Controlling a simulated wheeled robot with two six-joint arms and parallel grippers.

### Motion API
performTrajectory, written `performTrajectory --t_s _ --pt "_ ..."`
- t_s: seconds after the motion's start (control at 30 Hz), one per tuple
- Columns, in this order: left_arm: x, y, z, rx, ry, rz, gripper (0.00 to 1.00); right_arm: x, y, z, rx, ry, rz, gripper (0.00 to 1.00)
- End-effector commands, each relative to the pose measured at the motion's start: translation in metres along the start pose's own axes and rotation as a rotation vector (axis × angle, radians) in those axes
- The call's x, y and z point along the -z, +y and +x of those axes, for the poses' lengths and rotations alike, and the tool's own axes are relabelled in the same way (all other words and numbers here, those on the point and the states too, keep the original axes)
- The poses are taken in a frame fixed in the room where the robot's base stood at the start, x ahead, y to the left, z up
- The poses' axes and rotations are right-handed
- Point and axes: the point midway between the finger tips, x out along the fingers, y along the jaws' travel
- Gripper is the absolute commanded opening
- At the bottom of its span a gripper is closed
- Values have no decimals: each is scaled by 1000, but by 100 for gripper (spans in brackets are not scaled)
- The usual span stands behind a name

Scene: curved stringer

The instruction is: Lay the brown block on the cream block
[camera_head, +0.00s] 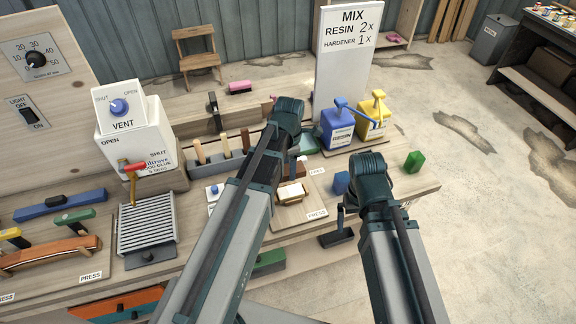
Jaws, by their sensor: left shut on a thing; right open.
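The cream block (292,192) lies on a wooden board marked PRESS, at the middle of the bench. The brown block (293,171) shows just behind and above it, under my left wrist. My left gripper (294,158) is shut on the brown block; my own arm hides most of the fingers. I cannot tell whether the two blocks touch. My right gripper (370,172) is open, at the bench's right part, its fingers mostly hidden by its wrist.
A blue block (341,183) and a green block (414,161) stand either side of my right wrist. Behind are a blue bottle (337,128), a yellow bottle (374,117) and the MIX sign (345,60). A ribbed grey rack (148,224) stands left.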

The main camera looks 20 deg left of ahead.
Motion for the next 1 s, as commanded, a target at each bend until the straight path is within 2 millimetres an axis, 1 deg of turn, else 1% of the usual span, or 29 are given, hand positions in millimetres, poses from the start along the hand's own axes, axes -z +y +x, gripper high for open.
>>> performTrajectory --t_s 0.03,0.8,1.0 --pt "0 0 6 0 0 0 5 0 -1 6 0 0 0 100" --pt "0 0 77 0 0 0 5 4 -7 77 0 0 2 100" --pt "0 0 87 0 0 0 5 5 -8 86 0 0 2 100"
